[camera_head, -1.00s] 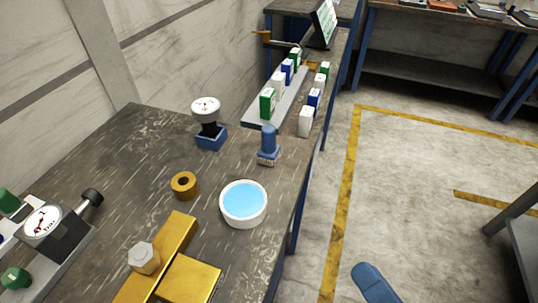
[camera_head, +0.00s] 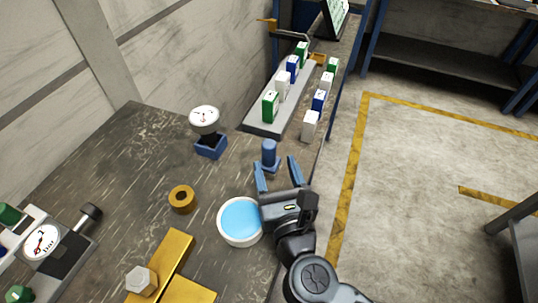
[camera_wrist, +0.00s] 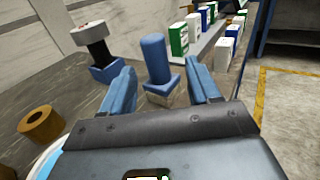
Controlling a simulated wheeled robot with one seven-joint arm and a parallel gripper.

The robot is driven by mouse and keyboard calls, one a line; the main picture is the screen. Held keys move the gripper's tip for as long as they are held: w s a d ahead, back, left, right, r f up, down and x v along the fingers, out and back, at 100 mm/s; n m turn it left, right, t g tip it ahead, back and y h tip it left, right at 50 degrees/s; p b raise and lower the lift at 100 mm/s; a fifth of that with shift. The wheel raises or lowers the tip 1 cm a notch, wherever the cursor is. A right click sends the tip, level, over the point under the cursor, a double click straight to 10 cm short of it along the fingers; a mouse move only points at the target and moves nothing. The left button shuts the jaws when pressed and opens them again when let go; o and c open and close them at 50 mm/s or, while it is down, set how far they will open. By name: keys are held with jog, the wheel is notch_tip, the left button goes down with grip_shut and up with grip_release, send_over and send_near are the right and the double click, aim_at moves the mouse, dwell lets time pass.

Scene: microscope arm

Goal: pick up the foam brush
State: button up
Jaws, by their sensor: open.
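The foam brush (camera_head: 270,155) has a blue upright handle on a blue and pale block base, and it stands on the dark workbench near its right edge. In the wrist view the foam brush (camera_wrist: 157,70) stands upright just ahead of my gripper, between the lines of the two fingers. My gripper (camera_head: 277,168) has blue fingers spread apart and empty, close on the near side of the brush. In the wrist view my gripper (camera_wrist: 162,85) shows a wide gap. I cannot tell whether the fingertips reach the brush's sides.
A white bowl of blue liquid (camera_head: 240,222) sits beside my gripper on the left. A gauge on a blue base (camera_head: 206,130), a brass ring (camera_head: 182,199) and yellow blocks (camera_head: 172,262) stand further left. Several small boxes (camera_head: 270,106) line the bench behind the brush.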

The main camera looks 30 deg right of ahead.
aim_at(267, 143)
jog(key=shift+p+x, duration=0.85)
jog(key=shift+x, duration=2.6)
jog(key=shift+a+f, duration=0.1)
jog(key=shift+a, duration=0.1)
jog(key=c, duration=1)
jog(key=shift+c, duration=0.2)
jog(key=shift+r, duration=0.55)
jog(key=r, duration=0.1)
jog(key=r+p, duration=0.1)
jog(key=s+r, duration=0.1)
jog(key=shift+d+r, duration=0.35)
jog(key=s+d+r+p, duration=0.1)
jog(key=s+d+r, duration=0.5)
jog(key=s, duration=0.2)
jog(key=shift+s+r+p, duration=0.15)
jog(key=shift+s+p, duration=0.1)
jog(key=shift+p, duration=0.1)
